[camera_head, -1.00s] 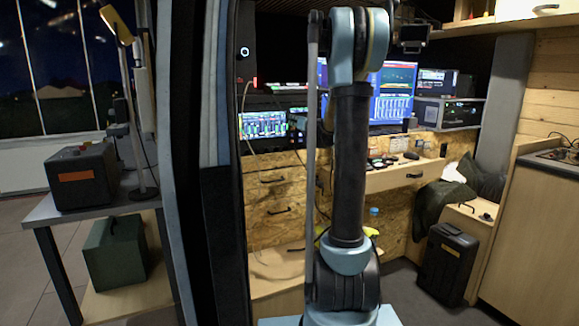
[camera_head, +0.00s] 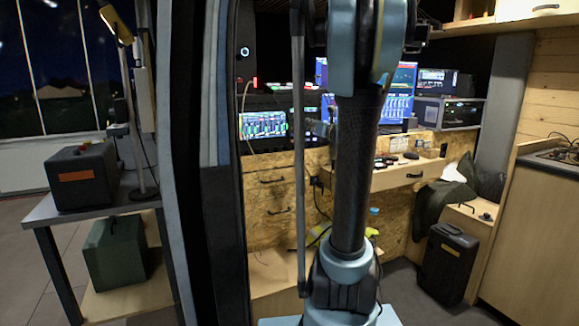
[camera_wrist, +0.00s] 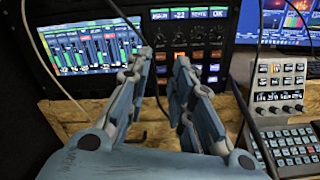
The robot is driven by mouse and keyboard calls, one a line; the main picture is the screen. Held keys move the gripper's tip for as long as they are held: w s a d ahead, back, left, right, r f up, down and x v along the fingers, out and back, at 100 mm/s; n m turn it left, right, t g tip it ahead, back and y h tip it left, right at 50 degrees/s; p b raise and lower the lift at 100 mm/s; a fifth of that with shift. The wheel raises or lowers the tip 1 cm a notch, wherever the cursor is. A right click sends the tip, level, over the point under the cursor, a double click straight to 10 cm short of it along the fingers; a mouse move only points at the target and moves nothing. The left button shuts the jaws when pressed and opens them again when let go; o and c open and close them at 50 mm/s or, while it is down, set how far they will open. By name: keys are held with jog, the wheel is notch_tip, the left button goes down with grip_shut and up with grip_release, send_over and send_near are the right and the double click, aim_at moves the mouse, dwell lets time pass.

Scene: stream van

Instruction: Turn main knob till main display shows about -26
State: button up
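In the wrist view my gripper (camera_wrist: 163,62) is open, its two blue-grey fingers spread in front of a dark control panel (camera_wrist: 227,50). A row of small displays runs along the panel's top: one seems to read MAIN (camera_wrist: 160,14), and beside it a number display (camera_wrist: 180,14) looks like -22, though it is small. Lit buttons (camera_wrist: 179,54) show between and beside the fingers.
A mixer screen (camera_wrist: 90,48) stands left of the panel. A button console (camera_wrist: 278,85) with small knobs and a keyboard (camera_wrist: 293,145) lie at right. Cables hang close to the fingers. In the head view a wooden drawer (camera_head: 398,178) juts out right of my arm.

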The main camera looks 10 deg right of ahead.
jog(key=s+a+f+n+g+y, duration=0.1)
jog(key=s+a+f+n+g, duration=0.2)
jog(key=s+a+f+n, duration=0.2)
jog(key=s+a+f+n+g+y, duration=0.1)
jog(key=s+a+f+n+g, duration=0.2)
jog(key=s+n, duration=0.8)
jog(key=a+f, duration=0.2)
jog(key=a, duration=0.1)
jog(key=shift+s+a+f+g, duration=0.15)
jog(key=shift+f+g, duration=0.15)
jog(key=shift+g, duration=0.1)
